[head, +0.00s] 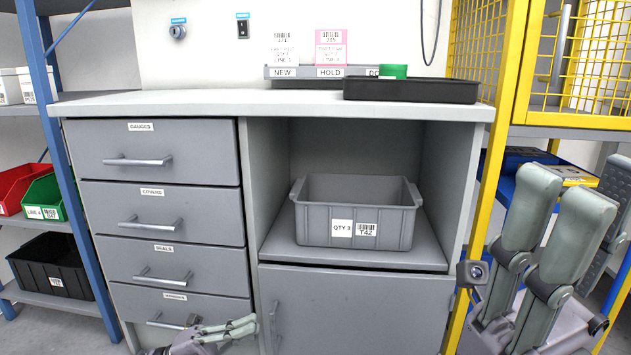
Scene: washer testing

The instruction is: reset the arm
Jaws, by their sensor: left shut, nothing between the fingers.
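My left gripper (250,325) is low at the bottom of the head view, in front of the lowest drawer of the grey workbench (285,103). Its pale green fingers point right and are shut with nothing between them. It appears apart from the drawer handle behind it. My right gripper (562,190) is raised close to the camera at the right edge, its two grey-green fingers pointing up. I see no object held there, but the angle does not show how far its fingers are parted.
A grey bin (318,232) labelled T42 sits in the open compartment. A black tray (410,91) and a green item (393,71) are on the worktop. A yellow mesh frame (520,60) stands at right, a blue rack (62,150) at left. The worktop's left half is clear.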

